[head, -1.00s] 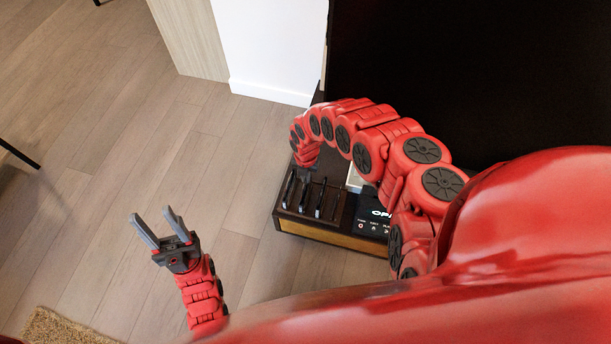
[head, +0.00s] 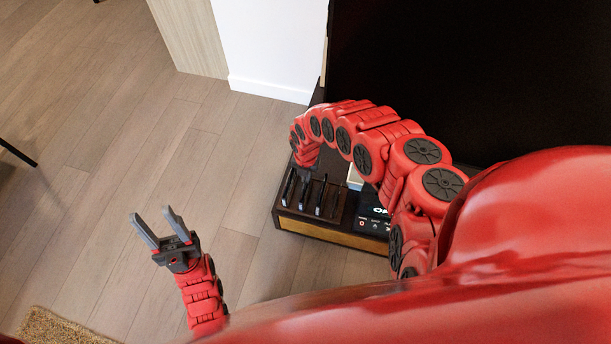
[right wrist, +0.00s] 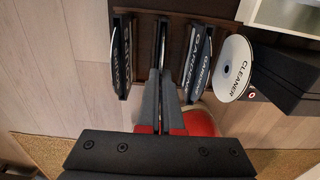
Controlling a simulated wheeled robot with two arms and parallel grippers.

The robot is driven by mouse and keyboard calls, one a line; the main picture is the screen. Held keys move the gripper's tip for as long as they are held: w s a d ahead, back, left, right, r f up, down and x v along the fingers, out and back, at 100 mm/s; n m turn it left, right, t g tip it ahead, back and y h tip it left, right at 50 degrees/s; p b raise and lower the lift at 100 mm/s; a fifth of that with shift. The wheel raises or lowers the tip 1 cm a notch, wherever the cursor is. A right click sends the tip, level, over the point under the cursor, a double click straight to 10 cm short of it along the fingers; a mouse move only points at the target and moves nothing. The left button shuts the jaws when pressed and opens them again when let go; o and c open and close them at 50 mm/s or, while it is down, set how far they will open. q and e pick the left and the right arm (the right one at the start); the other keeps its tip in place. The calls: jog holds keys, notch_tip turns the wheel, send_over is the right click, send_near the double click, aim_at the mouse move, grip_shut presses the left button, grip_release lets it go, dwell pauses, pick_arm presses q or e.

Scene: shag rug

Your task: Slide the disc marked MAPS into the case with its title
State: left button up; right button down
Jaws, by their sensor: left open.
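My left gripper (head: 161,230) is open and empty over the bare floor, left of the dark rack (head: 335,208). My right gripper (head: 305,174) is down at the rack. In the right wrist view its two fingers (right wrist: 164,88) lie close together on either side of a thin dark item (right wrist: 161,40) seen edge-on; its title does not show, and whether they press on it is unclear. Dark cases stand in the rack: one at left (right wrist: 122,55) and two at right (right wrist: 190,55) (right wrist: 207,62), their spine titles hard to read. I cannot make out a disc marked MAPS.
A black panel with lit lettering (head: 376,218) is right of the rack slots. A large black surface (head: 460,80) fills the upper right. A white wall (head: 268,45) is behind.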

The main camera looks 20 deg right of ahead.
jog(key=shift+f+b, duration=0.75)
jog(key=shift+f, duration=0.2)
jog(key=c, duration=1)
grip_release()
jog(key=shift+r, duration=0.1)
notch_tip(320, 180, up, 17)
jog(key=p, duration=0.6)
jog(key=shift+w, duration=0.1)
